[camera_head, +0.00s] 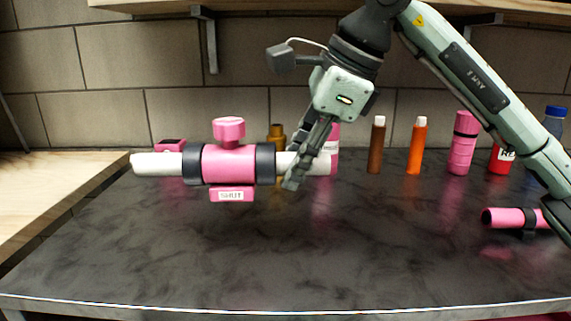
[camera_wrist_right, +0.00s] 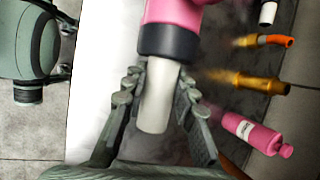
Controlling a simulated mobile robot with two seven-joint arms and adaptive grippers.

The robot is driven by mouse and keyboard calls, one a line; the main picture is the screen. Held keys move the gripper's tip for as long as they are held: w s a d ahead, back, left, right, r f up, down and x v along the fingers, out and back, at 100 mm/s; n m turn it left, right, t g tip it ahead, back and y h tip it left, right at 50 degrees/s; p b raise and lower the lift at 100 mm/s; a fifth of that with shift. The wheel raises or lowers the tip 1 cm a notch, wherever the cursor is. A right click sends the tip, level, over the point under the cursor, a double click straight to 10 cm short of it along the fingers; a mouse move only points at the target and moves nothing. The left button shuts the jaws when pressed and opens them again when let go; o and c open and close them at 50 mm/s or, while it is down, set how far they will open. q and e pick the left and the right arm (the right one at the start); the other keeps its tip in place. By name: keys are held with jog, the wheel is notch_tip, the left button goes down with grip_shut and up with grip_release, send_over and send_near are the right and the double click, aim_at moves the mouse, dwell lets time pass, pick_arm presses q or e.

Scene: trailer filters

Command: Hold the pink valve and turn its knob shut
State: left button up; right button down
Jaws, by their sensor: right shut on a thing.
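The pink valve (camera_head: 228,163) is held level above the dark counter. It has black collars, white pipe ends, a pink knob (camera_head: 229,130) on top and a hanging tag reading SHUT (camera_head: 231,195). My right gripper (camera_head: 296,178) is shut on the valve's right white pipe end. In the right wrist view, my right gripper (camera_wrist_right: 152,105) has the white pipe (camera_wrist_right: 157,100) between its fingers, and the pink body (camera_wrist_right: 172,12) lies beyond. The knob is out of that view. My left gripper is not visible in the head view.
At the back stand a brown bottle (camera_head: 376,145), an orange bottle (camera_head: 418,146), a pink bottle (camera_head: 462,143) and a blue-capped bottle (camera_head: 554,121). A pink cylinder (camera_head: 508,218) lies at right. The counter's front (camera_head: 260,265) is clear. A wooden worktop (camera_head: 50,193) adjoins at left.

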jog(key=w+d, duration=0.3)
jog(key=d, duration=0.5)
dwell(1.0)
jog(key=shift+w, duration=0.1)
dwell(0.4)
